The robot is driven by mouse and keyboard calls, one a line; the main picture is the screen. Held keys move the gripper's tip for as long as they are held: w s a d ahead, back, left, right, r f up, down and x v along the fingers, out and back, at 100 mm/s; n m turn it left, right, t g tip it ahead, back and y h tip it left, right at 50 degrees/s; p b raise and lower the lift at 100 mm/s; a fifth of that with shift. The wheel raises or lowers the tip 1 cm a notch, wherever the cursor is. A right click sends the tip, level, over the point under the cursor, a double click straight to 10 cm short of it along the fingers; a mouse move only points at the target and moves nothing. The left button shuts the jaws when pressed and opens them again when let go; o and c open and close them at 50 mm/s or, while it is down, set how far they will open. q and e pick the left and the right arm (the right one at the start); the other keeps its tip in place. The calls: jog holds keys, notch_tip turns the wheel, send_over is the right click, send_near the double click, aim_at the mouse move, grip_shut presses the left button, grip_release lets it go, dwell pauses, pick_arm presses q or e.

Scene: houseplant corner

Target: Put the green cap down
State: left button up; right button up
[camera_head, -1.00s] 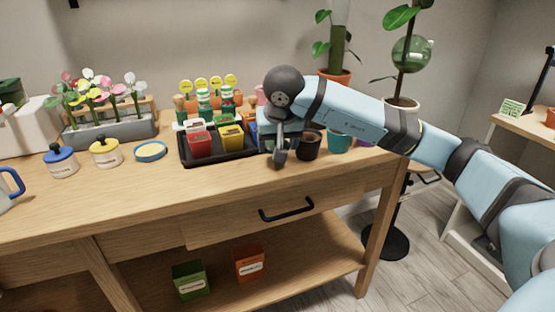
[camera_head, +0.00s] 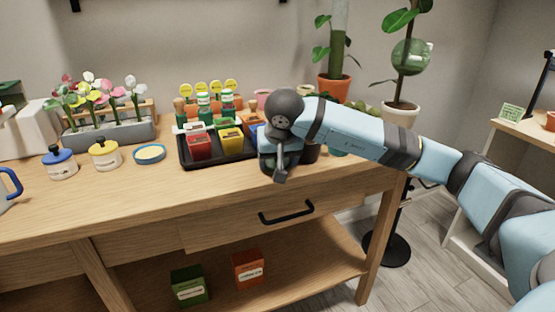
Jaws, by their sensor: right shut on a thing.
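My right gripper (camera_head: 281,172) points down at the front right of the workbench (camera_head: 225,190), just right of the black tray. It is shut on the green cap, but my wrist hides the cap and most of the fingers. I cannot tell whether the cap touches the bench. My left gripper is not in view.
The black tray (camera_head: 186,160) holds red, yellow and blue packets. A blue-lidded jar (camera_head: 60,163), a yellow-lidded jar (camera_head: 104,154) and a shallow blue dish (camera_head: 149,160) stand to the left. A dark pot (camera_head: 311,152) is close right of my gripper. The bench front is clear.

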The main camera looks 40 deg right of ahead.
jog(key=o, duration=0.6)
jog(key=shift+s+a+f, duration=0.1)
jog(key=shift+s+f, duration=0.05)
jog(key=shift+f, duration=0.45)
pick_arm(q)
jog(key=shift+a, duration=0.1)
pick_arm(e)
jog(key=shift+f, duration=0.1)
jog(key=shift+r+p, duration=0.4)
jog(key=shift+r, duration=0.15)
jog(key=v, duration=0.1)
jog(key=p+v, duration=0.1)
jog(key=v, duration=0.1)
jog(key=shift+r, duration=0.2)
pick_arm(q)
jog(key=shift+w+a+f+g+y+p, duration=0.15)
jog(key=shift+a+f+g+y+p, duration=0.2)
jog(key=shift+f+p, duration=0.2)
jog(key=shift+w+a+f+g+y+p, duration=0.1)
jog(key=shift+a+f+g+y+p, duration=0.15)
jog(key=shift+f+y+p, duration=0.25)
pick_arm(e)
jog(key=v, duration=0.9)
jog(key=shift+w, duration=0.25)
